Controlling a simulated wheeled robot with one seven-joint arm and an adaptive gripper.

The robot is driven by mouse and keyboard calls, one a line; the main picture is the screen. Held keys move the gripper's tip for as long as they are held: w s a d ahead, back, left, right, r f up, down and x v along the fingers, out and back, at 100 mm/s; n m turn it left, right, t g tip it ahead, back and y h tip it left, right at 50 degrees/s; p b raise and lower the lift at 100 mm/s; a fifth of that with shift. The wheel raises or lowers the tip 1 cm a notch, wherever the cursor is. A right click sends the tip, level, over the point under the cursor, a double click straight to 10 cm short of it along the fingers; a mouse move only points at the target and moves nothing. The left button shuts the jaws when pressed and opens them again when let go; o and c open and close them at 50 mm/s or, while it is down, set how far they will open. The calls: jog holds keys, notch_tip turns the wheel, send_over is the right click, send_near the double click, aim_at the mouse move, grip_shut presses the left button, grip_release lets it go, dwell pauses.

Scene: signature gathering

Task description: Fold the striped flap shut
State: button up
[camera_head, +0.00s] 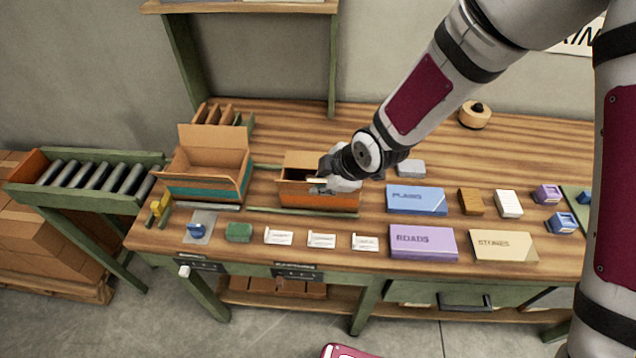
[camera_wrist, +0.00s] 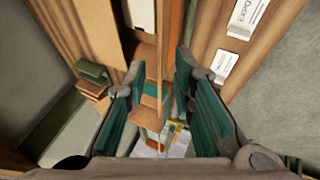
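A small cardboard box with an orange band (camera_head: 300,198) stands at the middle of the bench, its top partly open. My gripper (camera_head: 322,183) is over this box and hides part of its right side and opening. I cannot make out stripes on any flap. A larger open cardboard box with a teal band (camera_head: 190,188) stands to the left, its back flap (camera_head: 213,138) raised. In the wrist view my gripper (camera_wrist: 160,60) has its two fingers apart, with a thin cardboard edge running between them. I cannot tell whether they touch it.
A roller conveyor (camera_head: 95,180) stands at the left end. White cards (camera_head: 321,240), a green block (camera_head: 239,232) and a blue-handled stamp (camera_head: 197,230) lie along the front. Blue (camera_head: 415,200), purple (camera_head: 422,241) and cream (camera_head: 503,246) packs lie to the right.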

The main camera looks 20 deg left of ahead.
aim_at(320, 183)
jog(key=shift+x, duration=1.55)
grip_shut()
jog(key=shift+w, duration=0.15)
